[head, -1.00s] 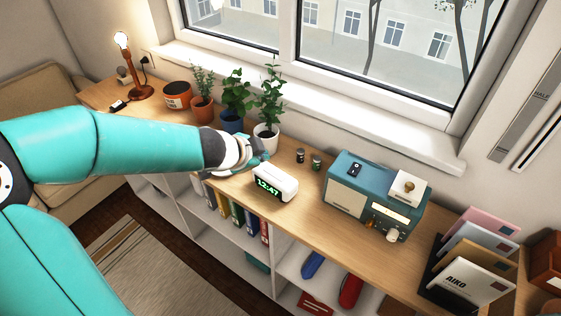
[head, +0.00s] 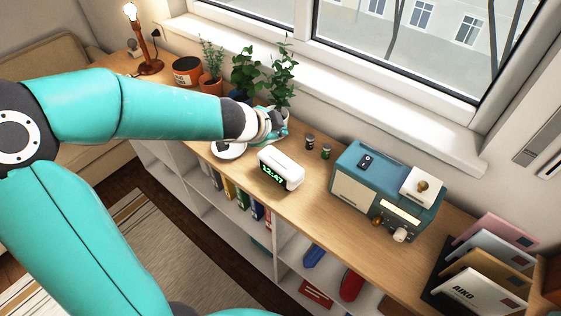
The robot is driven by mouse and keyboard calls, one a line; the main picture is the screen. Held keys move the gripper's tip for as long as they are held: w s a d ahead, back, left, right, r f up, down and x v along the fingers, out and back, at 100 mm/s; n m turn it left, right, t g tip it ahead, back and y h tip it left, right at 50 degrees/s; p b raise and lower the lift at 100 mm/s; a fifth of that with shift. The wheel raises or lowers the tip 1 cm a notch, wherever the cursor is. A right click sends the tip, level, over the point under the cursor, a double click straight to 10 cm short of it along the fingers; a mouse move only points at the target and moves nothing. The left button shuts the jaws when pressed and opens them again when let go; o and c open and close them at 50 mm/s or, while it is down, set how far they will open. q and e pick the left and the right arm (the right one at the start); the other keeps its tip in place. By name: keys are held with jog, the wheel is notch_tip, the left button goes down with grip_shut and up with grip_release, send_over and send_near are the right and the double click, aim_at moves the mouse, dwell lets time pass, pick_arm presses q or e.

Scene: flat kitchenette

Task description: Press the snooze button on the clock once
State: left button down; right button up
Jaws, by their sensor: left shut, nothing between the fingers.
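The white clock (head: 283,166) stands on the wooden shelf top, its green digits reading 12:47 on the front face. I cannot make out the snooze button on its top at this size. My left gripper (head: 279,129) is shut and empty, above the shelf just behind and a little left of the clock, in front of the rightmost potted plant. It looks apart from the clock. My right gripper is not in view.
A teal radio (head: 385,190) stands right of the clock, with two small dark jars (head: 318,147) between. Potted plants (head: 244,72) line the window side. A white round dish (head: 229,149) lies left of the clock. Letters (head: 480,265) stand at the far right.

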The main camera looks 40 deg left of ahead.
aim_at(279, 162)
pick_arm(q)
notch_tip(279, 162, down, 7)
jog(key=b, duration=0.6)
jog(key=shift+f+b, duration=0.4)
jog(key=shift+b, duration=0.05)
jog(key=shift+f, duration=0.1)
dwell(0.7)
jog(key=shift+f+b, duration=0.25)
jog(key=shift+b, duration=0.15)
jog(key=shift+f+b, duration=0.3)
jog(key=shift+b, duration=0.1)
dwell(0.4)
dwell(0.4)
jog(key=shift+r+p, duration=0.75)
